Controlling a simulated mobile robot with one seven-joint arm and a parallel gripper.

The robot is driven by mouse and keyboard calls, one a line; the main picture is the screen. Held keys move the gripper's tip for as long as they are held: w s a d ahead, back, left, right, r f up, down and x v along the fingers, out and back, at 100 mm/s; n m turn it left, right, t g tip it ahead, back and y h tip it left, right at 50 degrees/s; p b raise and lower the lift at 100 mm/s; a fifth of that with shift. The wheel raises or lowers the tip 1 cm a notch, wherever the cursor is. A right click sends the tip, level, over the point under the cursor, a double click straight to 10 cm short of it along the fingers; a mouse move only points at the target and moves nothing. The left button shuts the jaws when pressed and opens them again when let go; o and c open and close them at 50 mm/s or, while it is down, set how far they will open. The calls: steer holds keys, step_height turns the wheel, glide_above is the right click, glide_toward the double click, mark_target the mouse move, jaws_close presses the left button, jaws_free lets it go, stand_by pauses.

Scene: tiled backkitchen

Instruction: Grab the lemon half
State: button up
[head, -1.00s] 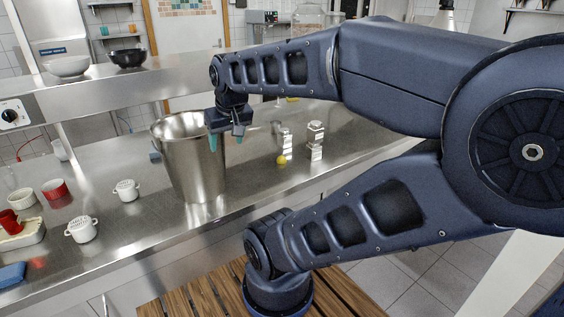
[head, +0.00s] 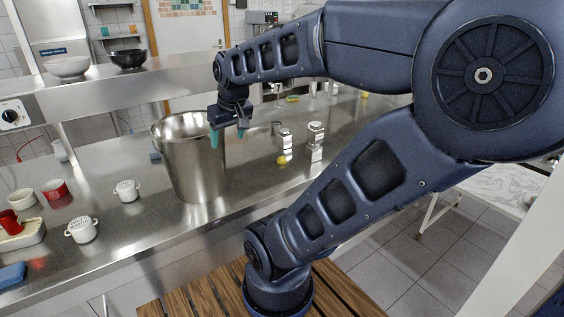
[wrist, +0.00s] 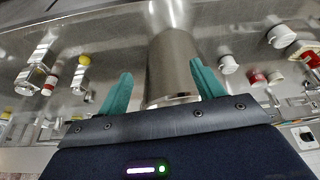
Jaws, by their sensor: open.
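A small yellow piece, which looks like the lemon half (head: 281,159), lies on the steel counter (head: 240,187) beside two shiny shakers, right of the steel bucket. In the wrist view a yellow spot that appears to be the lemon half (wrist: 84,60) shows at upper left, next to a shaker. Which face of it is up is too small to tell. My gripper (head: 227,136) hangs fingers down at the bucket's right rim, left of and higher than the lemon half. Its teal fingers are apart and empty; in the wrist view the gripper (wrist: 161,72) has the bucket between its fingers.
The tall steel bucket (head: 190,165) stands close under my gripper. The shakers (head: 286,140) (head: 316,134) stand right behind the lemon half. White pots (head: 82,229) (head: 127,190) and a red ramekin (head: 55,189) are at left. A raised shelf runs behind.

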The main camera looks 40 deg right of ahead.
steer(key=w+d+f+n+g, duration=0.1)
steer(key=w+d+f+n, duration=0.2)
steer(key=w+d, duration=0.3)
steer(key=n+g+h, duration=0.4)
steer(key=n+h, duration=0.1)
steer(key=n, duration=0.7)
glide_toward(281, 157)
steer(key=shift+x, duration=2.15)
steer(key=x, duration=0.4)
steer(key=shift+a, duration=0.1)
steer(key=shift+d+f, duration=0.25)
steer(key=shift+f, duration=0.35)
steer(key=c, duration=1.1)
